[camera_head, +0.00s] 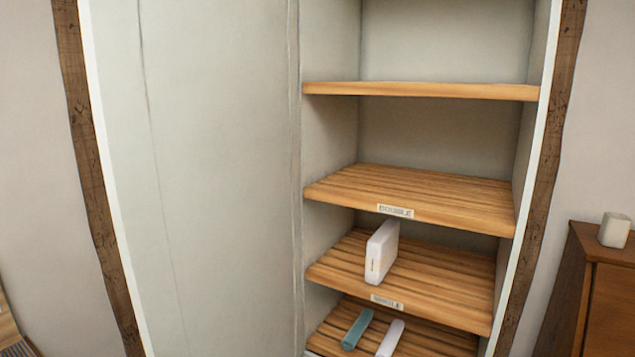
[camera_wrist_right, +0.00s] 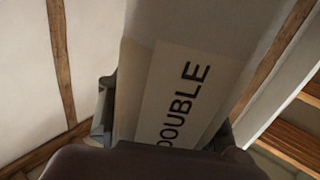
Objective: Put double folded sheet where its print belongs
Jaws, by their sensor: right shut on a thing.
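The double folded sheet (camera_wrist_right: 150,65) is a pale slab with a printed label reading "DOUBLE", large in the right wrist view. My right gripper (camera_wrist_right: 165,125) is shut on it, with a dark finger at each side. The far end of the sheet runs out of the picture. In the head view, the shelf tagged "DOUBLE" (camera_head: 450,187) has a bare slatted wooden top. Neither gripper nor the held sheet shows in the head view.
Below is a shelf tagged "SINGLE" (camera_head: 445,275) with a white folded item (camera_head: 382,252) upright on it. The lowest visible shelf holds a teal roll (camera_head: 357,329) and a pale roll (camera_head: 390,338). A plain upper shelf (camera_head: 420,90) and a pale panel (camera_head: 215,180) bound the space.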

